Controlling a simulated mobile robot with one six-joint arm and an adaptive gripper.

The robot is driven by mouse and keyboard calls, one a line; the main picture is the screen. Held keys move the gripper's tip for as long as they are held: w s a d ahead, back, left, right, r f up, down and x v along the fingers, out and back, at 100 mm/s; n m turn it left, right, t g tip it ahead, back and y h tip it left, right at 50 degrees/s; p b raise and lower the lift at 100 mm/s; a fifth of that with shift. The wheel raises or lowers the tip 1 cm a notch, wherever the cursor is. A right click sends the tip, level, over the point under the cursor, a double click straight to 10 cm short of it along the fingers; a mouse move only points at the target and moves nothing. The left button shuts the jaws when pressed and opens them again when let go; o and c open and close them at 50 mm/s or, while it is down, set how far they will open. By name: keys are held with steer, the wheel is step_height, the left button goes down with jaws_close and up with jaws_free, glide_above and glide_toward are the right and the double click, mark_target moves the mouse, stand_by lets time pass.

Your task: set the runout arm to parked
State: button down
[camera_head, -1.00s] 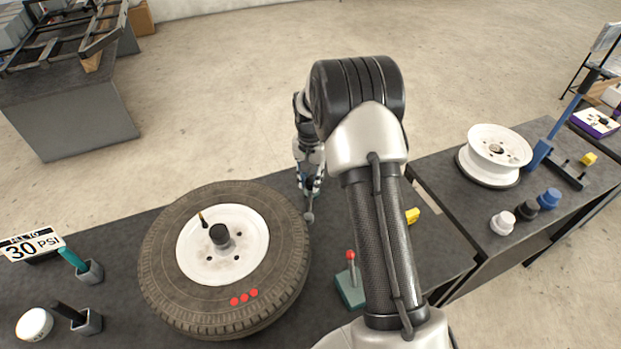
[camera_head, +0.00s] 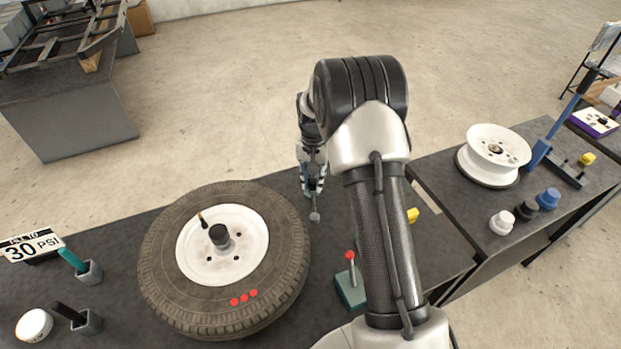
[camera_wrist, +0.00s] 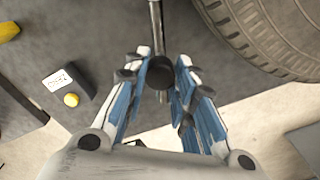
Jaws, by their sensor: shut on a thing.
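The runout arm shows in the wrist view as a thin metal rod (camera_wrist: 155,25) with a dark round knob (camera_wrist: 160,72) between my fingers. My gripper (camera_wrist: 158,80) is shut on it near the knob. In the head view my gripper (camera_head: 313,188) points down just right of the tyre (camera_head: 160,270), and a small grey ball end (camera_head: 315,217) shows below the fingers, slightly apart from the tyre's edge. The arm's pivot and any parked mark cannot be made out.
A lever with a red knob (camera_head: 350,255) on a green base stands right of the tyre. A white-labelled box (camera_wrist: 62,78) with a yellow button (camera_wrist: 71,99) sits left of my gripper in the wrist view. A 30 PSI sign (camera_head: 30,246) stands at the left.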

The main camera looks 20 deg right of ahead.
steer(key=d+n+p, duration=0.1)
steer(key=d+n, duration=0.6)
steer(key=n, duration=0.2)
steer(key=shift+w+n, duration=0.2)
steer(key=shift+n, duration=0.2)
stand_by(0.4)
steer(key=c, duration=1.3)
jaws_free()
steer(key=shift+c, duration=0.2)
steer(key=shift+o, duration=0.2)
step_height(320, 180, up, 12)
